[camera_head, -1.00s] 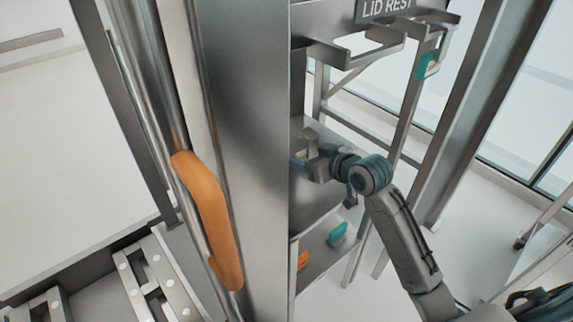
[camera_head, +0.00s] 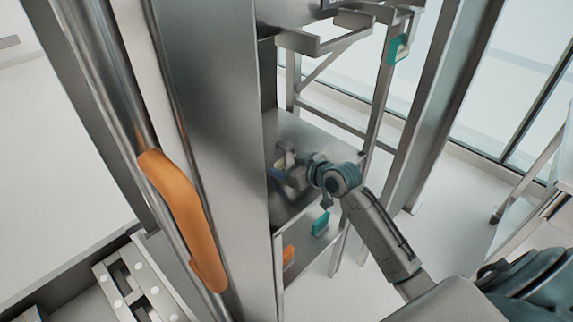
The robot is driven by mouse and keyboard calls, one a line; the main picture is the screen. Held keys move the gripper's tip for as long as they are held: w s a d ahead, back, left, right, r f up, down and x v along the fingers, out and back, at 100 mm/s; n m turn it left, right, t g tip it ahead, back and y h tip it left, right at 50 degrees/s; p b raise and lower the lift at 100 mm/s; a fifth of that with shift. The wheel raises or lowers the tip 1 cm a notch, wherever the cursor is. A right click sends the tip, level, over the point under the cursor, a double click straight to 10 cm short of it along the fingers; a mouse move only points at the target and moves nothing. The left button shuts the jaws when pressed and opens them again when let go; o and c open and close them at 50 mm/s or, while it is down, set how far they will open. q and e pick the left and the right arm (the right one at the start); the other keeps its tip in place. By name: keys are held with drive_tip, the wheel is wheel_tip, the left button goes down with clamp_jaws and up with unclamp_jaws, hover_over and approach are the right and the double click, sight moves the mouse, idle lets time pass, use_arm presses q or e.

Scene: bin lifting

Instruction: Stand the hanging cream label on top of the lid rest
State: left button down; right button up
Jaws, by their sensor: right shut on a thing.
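The lid rest (camera_head: 312,44) is a grey metal bracket with prongs at the top centre; only the bottom edge of its sign shows. A small teal tag with a pale middle (camera_head: 398,48) hangs on the upright right of it. I cannot make out a cream label for certain. My right gripper (camera_head: 284,162) is below the lid rest, above a metal shelf and close to the tall steel column. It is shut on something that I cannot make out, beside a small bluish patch. My left gripper is not in view.
The tall steel column (camera_head: 215,110) with an orange handle (camera_head: 183,205) stands left of my right arm. A teal piece (camera_head: 321,224) and an orange piece (camera_head: 288,255) are on the lower part of the stand.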

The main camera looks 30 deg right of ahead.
drive_tip(key=o, duration=0.4)
drive_tip(key=shift+f, duration=0.15)
drive_tip(key=o, duration=0.5)
